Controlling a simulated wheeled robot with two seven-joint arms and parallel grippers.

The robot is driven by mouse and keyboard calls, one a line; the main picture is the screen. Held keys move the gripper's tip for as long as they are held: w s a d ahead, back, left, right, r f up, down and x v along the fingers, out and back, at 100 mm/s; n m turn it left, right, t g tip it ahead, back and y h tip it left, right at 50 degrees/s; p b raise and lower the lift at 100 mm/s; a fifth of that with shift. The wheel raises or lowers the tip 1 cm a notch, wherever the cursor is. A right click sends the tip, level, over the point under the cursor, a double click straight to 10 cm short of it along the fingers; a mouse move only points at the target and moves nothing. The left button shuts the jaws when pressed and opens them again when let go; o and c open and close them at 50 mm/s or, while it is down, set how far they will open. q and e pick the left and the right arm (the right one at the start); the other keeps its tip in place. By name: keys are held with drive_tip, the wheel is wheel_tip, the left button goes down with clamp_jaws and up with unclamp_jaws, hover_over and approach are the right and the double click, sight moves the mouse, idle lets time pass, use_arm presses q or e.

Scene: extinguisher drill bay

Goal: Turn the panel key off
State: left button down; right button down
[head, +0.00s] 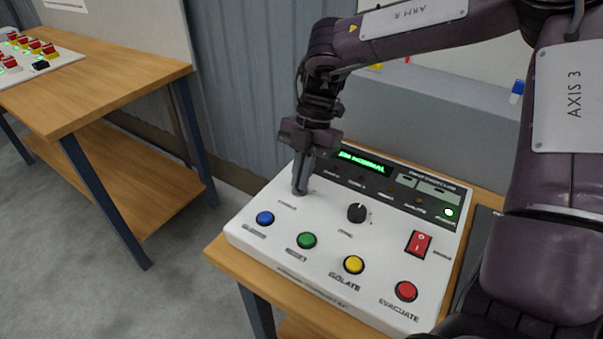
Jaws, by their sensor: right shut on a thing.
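The white control panel (287,237) sits on a wooden table and has a green-lit display (365,162) reading something like "NORMAL". My right gripper (300,188) points down at the panel's upper left and is shut on the panel key there. The fingers hide the key and its switch, so I cannot tell which way it is turned. My left gripper is not in view.
The panel also carries a black knob (357,213), a red rocker switch (418,244), and blue (265,218), green (307,240), yellow (354,264) and red (405,291) buttons. Another wooden table (120,85) stands at left, with floor between.

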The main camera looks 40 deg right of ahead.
drive_tip(key=c, duration=1.6)
unclamp_jaws()
drive_tip(key=v, duration=0.7)
drive_tip(key=shift+r, duration=0.35)
drive_tip(key=shift+d, duration=0.1)
